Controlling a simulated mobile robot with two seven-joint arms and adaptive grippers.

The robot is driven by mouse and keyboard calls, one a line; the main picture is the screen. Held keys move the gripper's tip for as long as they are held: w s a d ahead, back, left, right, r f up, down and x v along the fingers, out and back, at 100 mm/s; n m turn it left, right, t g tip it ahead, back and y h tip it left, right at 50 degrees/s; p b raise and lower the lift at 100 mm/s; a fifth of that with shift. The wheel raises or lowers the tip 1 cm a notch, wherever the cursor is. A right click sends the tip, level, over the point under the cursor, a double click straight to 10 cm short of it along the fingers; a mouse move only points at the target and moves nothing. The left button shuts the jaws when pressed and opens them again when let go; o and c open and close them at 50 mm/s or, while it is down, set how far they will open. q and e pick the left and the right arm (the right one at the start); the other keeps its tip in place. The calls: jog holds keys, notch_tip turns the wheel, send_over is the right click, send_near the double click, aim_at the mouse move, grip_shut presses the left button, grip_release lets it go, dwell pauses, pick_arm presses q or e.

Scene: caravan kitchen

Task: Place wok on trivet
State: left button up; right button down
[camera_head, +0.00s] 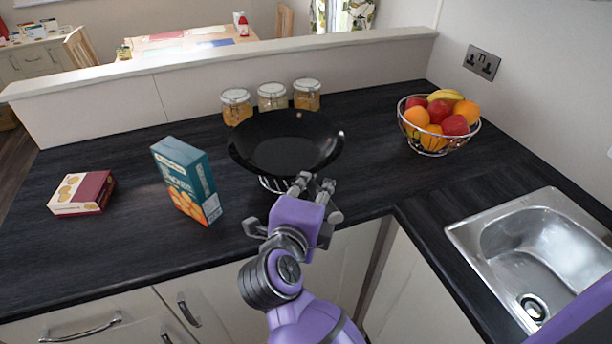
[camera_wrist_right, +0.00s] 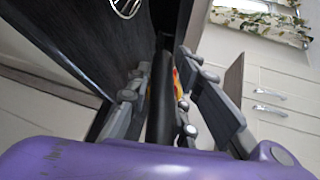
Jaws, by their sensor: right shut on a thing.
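The black wok (camera_head: 285,142) is at the middle of the dark counter, upright with its bowl open upward. A pale wire trivet (camera_head: 272,184) shows beneath its front edge, mostly hidden by the wok. I cannot tell whether the wok touches it. My right gripper (camera_head: 317,183) is at the wok's near side, shut on its handle. In the right wrist view the dark wok handle (camera_wrist_right: 161,100) runs between the fingers of the right gripper (camera_wrist_right: 160,115). My left gripper is not in view.
Several glass jars, one nearest the middle (camera_head: 271,97), stand behind the wok. A teal box (camera_head: 185,180) and a low maroon-white box (camera_head: 82,193) are left. A wire fruit bowl (camera_head: 437,140) stands right, beyond the steel sink (camera_head: 480,235). Counter between wok and bowl is clear.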

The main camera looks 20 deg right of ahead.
jog(key=shift+f, duration=0.85)
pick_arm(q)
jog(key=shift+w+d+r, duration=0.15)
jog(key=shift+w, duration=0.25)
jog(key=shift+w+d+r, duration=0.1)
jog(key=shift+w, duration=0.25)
pick_arm(e)
jog(key=shift+w+f, duration=0.1)
jog(key=shift+f, duration=1.95)
jog(key=shift+f, duration=0.15)
jog(key=c, duration=1.9)
grip_release()
jog(key=shift+f, duration=0.2)
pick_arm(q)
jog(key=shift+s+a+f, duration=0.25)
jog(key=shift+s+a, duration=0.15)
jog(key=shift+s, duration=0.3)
pick_arm(e)
jog(key=o, duration=0.4)
jog(key=shift+o, duration=0.2)
